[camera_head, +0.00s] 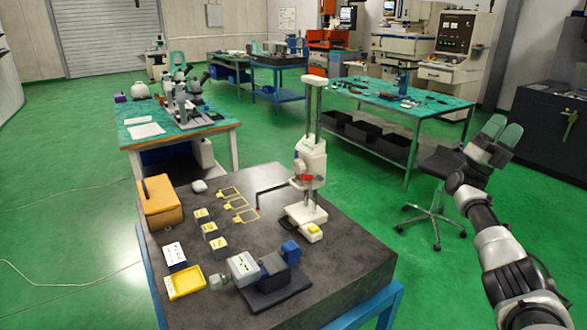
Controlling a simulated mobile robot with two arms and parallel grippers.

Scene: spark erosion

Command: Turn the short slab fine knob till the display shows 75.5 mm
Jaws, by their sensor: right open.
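A white height gauge (311,158) with a tall column stands upright on the dark granite surface plate (345,255). Its carriage has a small red part (307,178) and a dark arm reaching left. Small knobs on the carriage are too small to tell apart, and I cannot read a display value. My right gripper (502,130) is raised at the right, open and empty, well apart from the gauge and beyond the plate's right edge. My left gripper is out of view.
On the plate are a small vise (273,270), an orange box (160,201), a yellow tray (185,282), several small yellow-topped blocks and yellow outlines. A black stool (440,166) stands behind my right arm. A green-topped bench (390,98) stands behind the gauge.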

